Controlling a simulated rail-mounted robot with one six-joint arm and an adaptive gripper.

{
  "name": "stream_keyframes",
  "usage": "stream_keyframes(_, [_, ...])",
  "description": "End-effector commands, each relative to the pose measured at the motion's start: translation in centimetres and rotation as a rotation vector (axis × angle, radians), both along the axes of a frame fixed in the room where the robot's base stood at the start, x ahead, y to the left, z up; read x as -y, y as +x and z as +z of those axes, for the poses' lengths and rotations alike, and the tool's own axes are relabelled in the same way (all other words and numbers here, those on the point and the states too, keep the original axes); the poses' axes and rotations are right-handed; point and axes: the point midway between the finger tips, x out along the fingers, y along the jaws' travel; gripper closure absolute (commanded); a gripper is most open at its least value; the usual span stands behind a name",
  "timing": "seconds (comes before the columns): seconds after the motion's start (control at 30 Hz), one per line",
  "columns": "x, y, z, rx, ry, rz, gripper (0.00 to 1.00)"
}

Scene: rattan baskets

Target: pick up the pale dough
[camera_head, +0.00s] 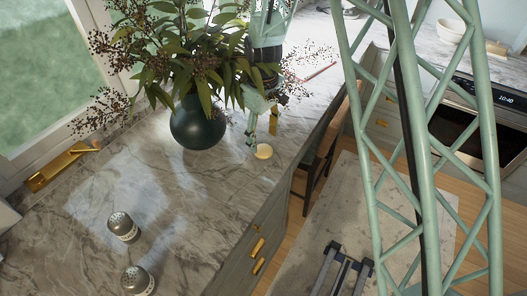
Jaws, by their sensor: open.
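The pale dough (263,152) is a small, round, cream-coloured lump on the grey marble counter (190,235), near its right edge. My gripper (262,138) comes down from above, just behind the dough in the picture. It is pale green, and its fingers point down and stand apart, with nothing seen between them. The dough's top shows uncovered, and I cannot tell whether a fingertip touches it. Leaves of the plant hide part of my arm above the gripper.
A dark green round vase (198,123) with leafy, berried branches (190,50) stands close left of my gripper. Two shakers (123,227) (138,281) stand at the front left. A brass window handle (60,168) is at the left.

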Motion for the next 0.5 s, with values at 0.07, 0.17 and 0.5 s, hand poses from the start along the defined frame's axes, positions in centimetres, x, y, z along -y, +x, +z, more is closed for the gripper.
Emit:
stream_keyframes(0.07, [0.0,-0.1,-0.5,-0.001,0.0,0.0,0.44])
stream_keyframes(0.17, [0.0,0.0,-1.2,-0.001,-0.001,0.0,0.44])
stream_keyframes(0.5, [0.0,-0.1,-4.2,-0.001,0.0,0.0,0.44])
